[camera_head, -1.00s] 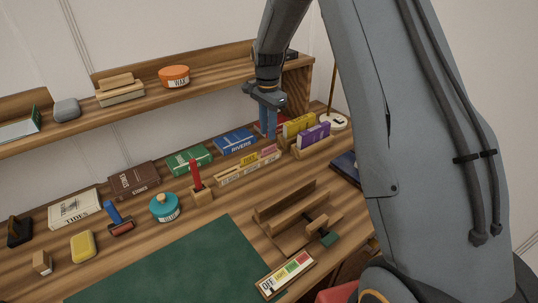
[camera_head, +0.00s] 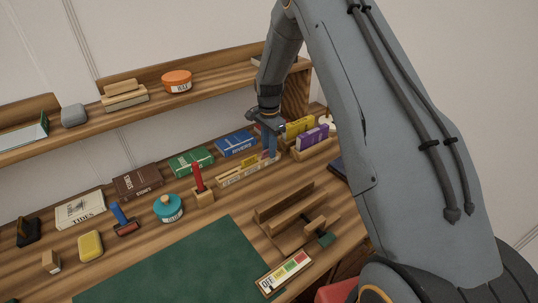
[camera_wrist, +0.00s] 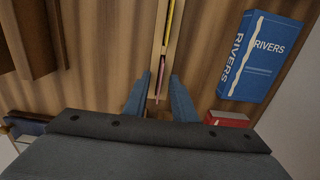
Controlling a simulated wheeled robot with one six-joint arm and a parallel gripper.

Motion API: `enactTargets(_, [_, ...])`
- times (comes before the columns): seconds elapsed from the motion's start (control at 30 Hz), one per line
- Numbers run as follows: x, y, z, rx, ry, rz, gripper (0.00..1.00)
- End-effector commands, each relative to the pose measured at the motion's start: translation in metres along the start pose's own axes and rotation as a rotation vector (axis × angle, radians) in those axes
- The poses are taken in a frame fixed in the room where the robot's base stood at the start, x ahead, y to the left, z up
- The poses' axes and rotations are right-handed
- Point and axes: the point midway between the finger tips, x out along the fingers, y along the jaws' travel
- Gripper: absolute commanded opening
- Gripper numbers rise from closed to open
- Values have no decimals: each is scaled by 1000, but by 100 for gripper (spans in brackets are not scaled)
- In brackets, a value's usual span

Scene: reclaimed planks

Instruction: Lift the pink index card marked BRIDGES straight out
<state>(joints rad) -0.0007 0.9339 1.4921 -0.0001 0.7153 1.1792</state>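The pink index card (camera_wrist: 160,79) shows edge-on in the wrist view, standing at the end of a slotted wooden card rack (camera_head: 232,180). A yellow card (camera_wrist: 169,24) stands in line with it, farther along the rack. My gripper (camera_wrist: 159,78) is open, with one blue finger on each side of the pink card and a gap on both sides. In the head view my gripper (camera_head: 269,156) is down at the right end of the rack, and its fingers hide most of the pink card. I cannot read the card's marking.
The blue RIVERS book (camera_wrist: 259,55) lies close beside the rack, with a red box (camera_wrist: 227,119) near it. Yellow (camera_head: 299,127) and purple (camera_head: 312,137) boxes stand just right of my gripper. The upper shelf (camera_head: 213,81) runs behind.

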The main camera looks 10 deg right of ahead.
Motion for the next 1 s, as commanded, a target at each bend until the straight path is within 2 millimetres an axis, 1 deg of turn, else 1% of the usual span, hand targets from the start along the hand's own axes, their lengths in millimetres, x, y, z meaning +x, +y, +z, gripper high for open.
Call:
enactTargets(0.07, [0, 0, 0, 0, 0, 0, 24])
enactTargets(0.1, [0, 0, 0, 0, 0, 0, 23])
enactTargets(0.23, [0, 0, 0, 0, 0, 0, 1])
enactTargets(0.63, [0, 0, 0, 0, 0, 0, 0])
enactTargets(0.73, [-4, -1, 0, 0, 0, -1, 0])
enactTargets(0.87, [-17, -1, 0, 0, 1, -2, 0])
enactTargets(1.0, [-42, -2, -1, 0, 2, -4, 0])
